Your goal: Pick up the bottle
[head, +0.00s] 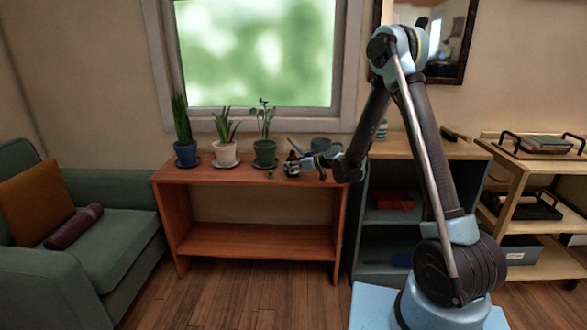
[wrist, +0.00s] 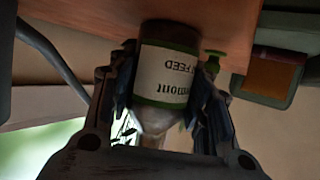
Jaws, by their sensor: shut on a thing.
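The bottle (wrist: 168,72), with a white label reading "FEED" and a green band, shows upside down in the wrist view. My gripper (wrist: 165,105) is shut on it, with one finger on each side. The bottle's base is against the orange-brown wooden top (wrist: 105,12) in that picture; I cannot tell whether it touches or is slightly raised. In the head view my gripper (head: 300,166) is low over the right part of the wooden shelf unit (head: 210,173), and the bottle is too small there to make out clearly.
Three potted plants (head: 225,150) stand left of my gripper, and a small green item (head: 270,174) is near it. A grey-blue pot (head: 321,144) is behind it. A green sofa (head: 110,215) is at left; a cart (head: 540,150) is at right.

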